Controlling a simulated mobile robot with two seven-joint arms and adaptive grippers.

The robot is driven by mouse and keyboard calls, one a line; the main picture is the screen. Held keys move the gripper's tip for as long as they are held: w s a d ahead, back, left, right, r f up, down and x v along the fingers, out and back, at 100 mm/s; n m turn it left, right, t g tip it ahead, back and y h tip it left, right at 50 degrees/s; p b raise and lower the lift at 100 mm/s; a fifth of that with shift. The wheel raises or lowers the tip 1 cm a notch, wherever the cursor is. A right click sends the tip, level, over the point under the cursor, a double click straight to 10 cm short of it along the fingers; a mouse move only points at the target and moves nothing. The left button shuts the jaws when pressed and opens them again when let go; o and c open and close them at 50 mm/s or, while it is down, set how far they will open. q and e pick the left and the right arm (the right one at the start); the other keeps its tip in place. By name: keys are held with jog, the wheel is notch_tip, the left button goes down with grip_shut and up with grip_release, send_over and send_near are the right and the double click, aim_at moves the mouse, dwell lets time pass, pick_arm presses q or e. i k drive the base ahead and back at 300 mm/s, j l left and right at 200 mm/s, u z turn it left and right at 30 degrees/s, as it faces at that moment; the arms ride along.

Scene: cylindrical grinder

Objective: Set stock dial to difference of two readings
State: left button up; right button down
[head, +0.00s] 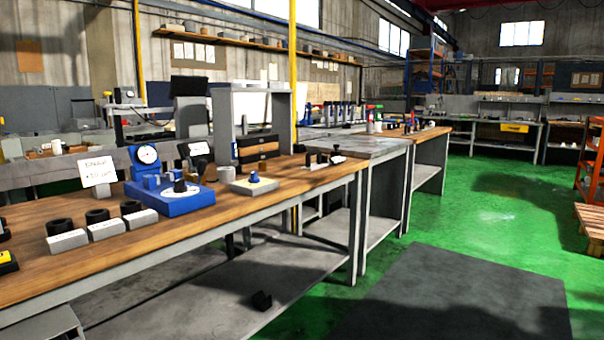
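A blue gauge stand with a round white dial face (147,155) stands on the wooden bench, and a black knob sits on a white disc (180,191) on its base. The dial reading is too small to make out. A pale square plate with a blue and yellow knob (254,181) lies to its right. I cannot tell which of these is the stock dial. A white handwritten card (97,173) stands left of the gauge; its text is hardly legible. Small dark displays (200,148) stand behind the gauge. Neither of my grippers is in view.
Grey blocks (108,229) with black rings behind them line the bench's front left. A grey frame (250,112) stands at the back. Black parts (322,158) lie near the bench's right end. Green floor (480,215) is open at right.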

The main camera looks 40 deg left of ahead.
aim_at(254, 179)
jog(key=i+u, duration=0.35)
jog(key=i+l+u, duration=0.3)
jog(key=i, duration=0.15)
jog(key=i+l+u, duration=0.35)
jog(key=i+j, duration=0.05)
jog(key=j, duration=0.05)
